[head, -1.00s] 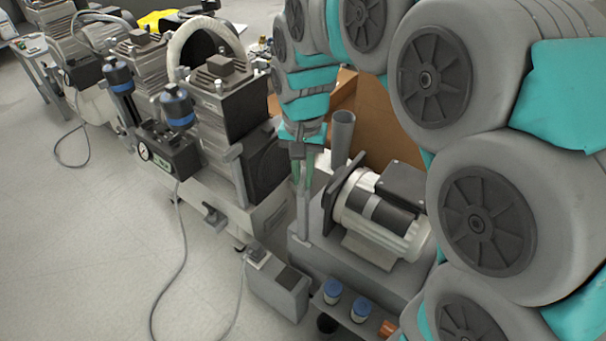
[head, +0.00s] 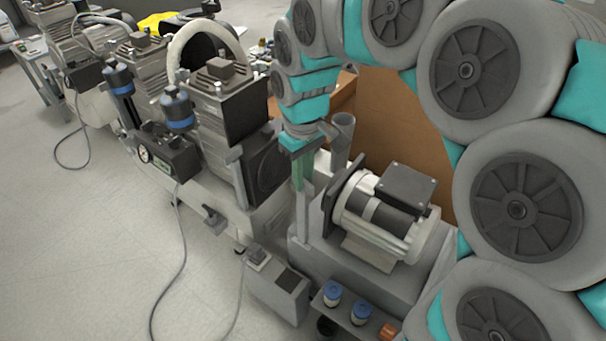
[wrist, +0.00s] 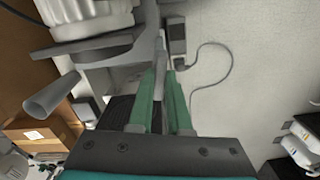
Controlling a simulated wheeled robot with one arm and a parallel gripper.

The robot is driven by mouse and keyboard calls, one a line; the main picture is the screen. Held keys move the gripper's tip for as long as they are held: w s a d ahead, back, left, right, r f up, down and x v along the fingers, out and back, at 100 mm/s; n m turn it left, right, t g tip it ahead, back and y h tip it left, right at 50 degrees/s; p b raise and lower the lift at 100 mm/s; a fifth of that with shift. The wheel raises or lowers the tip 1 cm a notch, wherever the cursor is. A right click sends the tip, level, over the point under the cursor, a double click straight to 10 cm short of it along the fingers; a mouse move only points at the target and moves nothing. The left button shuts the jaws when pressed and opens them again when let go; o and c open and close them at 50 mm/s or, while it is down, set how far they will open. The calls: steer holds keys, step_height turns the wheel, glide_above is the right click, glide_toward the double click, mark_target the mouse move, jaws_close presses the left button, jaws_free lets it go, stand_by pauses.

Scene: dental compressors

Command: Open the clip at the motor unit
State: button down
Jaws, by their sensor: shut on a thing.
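The motor unit (head: 385,215) is a pale ribbed motor with a dark top box, on a grey base in the head view. A slim grey upright piece, which looks like the clip (head: 302,218), stands at the left of the motor's dark end plate. My gripper (head: 300,182) points down over it, with its green fingers at its upper part. In the wrist view my gripper (wrist: 161,78) has its fingertips closed around the grey clip (wrist: 160,52). The fingers hide part of the clip, and I cannot tell whether its latch is open.
A grey tube (head: 341,140) stands close behind my gripper. A dark compressor block (head: 265,175) is to the left. A grey switch box (head: 278,285) and blue-capped jars (head: 333,292) are in front. Open floor (head: 90,240) lies at the far left.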

steer(key=shift+n, duration=1.2)
steer(key=c, duration=0.9)
jaws_free()
steer(key=shift+o, duration=0.2)
steer(key=shift+r, duration=0.1)
step_height(320, 180, up, 8)
steer(key=shift+f, duration=0.2)
